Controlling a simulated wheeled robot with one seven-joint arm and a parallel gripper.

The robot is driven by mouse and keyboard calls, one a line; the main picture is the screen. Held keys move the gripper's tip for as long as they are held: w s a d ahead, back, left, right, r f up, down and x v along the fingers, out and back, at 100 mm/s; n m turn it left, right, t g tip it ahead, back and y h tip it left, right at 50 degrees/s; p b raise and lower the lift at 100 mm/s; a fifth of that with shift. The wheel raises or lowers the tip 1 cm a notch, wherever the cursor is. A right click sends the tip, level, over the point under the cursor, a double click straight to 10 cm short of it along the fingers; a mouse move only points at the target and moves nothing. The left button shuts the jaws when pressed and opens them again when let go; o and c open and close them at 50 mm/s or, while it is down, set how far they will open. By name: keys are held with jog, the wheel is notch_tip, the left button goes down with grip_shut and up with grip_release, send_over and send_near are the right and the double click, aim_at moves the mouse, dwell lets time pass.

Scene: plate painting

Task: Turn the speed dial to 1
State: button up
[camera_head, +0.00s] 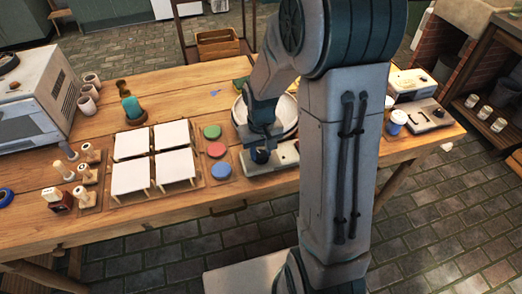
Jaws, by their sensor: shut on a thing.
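A pale control box (286,157) sits at the front edge of the wooden table, in front of a round white plate or wheel (283,128). A dark round knob (261,157), which looks like the speed dial, is at the box's left end. My gripper (262,145) points down from above and is shut on this dial. The gripper and arm hide part of the box and the plate. The dial's marks and its present setting are too small to read.
Green, red and blue discs (218,150) lie just left of the gripper. White tiles (150,155) on small stands fill the table farther left. Stamps (85,172) and an oven-like box (30,95) are at far left. A lidded cup (396,122) and other devices stand at right.

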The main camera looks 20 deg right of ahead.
aim_at(261, 154)
jog(key=n, duration=0.5)
jog(key=shift+r+n+p, duration=0.1)
jog(key=shift+n+p, duration=0.2)
jog(key=shift+p, duration=0.05)
jog(key=shift+w+n+p, duration=0.1)
jog(key=shift+n+p, duration=0.6)
jog(key=shift+n, duration=1.6)
jog(key=o, duration=1)
notch_tip(261, 154, up, 14)
jog(key=shift+f+p, duration=0.15)
jog(key=shift+p, duration=0.4)
